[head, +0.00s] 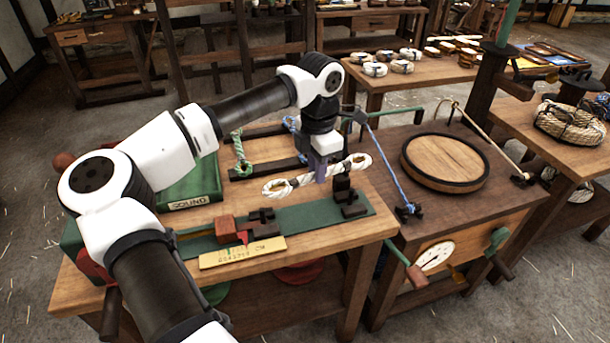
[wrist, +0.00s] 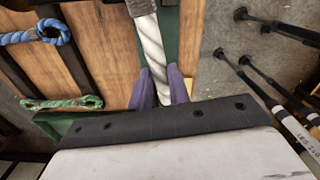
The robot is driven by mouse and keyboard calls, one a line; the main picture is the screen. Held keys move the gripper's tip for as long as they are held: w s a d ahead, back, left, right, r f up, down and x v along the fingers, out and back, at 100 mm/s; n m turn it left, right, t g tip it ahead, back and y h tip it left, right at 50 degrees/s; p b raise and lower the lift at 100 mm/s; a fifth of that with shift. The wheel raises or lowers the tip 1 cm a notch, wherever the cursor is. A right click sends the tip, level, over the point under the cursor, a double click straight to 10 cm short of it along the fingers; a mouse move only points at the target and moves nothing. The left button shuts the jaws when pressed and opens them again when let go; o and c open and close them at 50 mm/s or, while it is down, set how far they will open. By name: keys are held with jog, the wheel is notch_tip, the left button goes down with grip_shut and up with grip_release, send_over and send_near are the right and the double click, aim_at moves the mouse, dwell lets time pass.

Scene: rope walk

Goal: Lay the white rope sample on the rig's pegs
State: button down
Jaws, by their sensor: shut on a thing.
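The white rope sample (head: 300,181), with a loop at each end, is held level above the bench in the head view. My gripper (head: 321,172) is shut on its middle. In the wrist view the purple fingers (wrist: 164,88) are on either side of the white rope (wrist: 152,48). The rig has a long green base (head: 317,217) with dark peg blocks at its left (head: 262,220) and right (head: 351,206), just in front of and below the rope. The rope's right part is behind or above the right block. I cannot tell whether either loop touches a peg.
A red block (head: 231,229) and yellow scale plate (head: 243,252) are at the rig's left front. A green box (head: 191,188) marked SOUND stands left. Green (head: 241,152) and blue (wrist: 38,33) rope samples lie behind. A stretched blue rope (head: 386,163) stands right.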

aim_at(305, 179)
jog(key=shift+s+a+f+m, duration=0.1)
jog(key=shift+a+f+m, duration=0.35)
jog(key=shift+a, duration=0.2)
jog(key=shift+s+a+f+m, duration=0.1)
jog(key=shift+a+f+m, duration=0.2)
jog(key=shift+a+m, duration=0.3)
jog(key=shift+f+b, duration=3.05)
jog(key=shift+f, duration=1)
jog(key=shift+f+b, duration=0.35)
jog(key=c, duration=1.2)
grip_release()
jog(key=shift+c, duration=0.2)
jog(key=shift+r+p, duration=2)
jog(key=shift+r, duration=1.55)
notch_tip(305, 179, up, 14)
jog(key=b, duration=0.1)
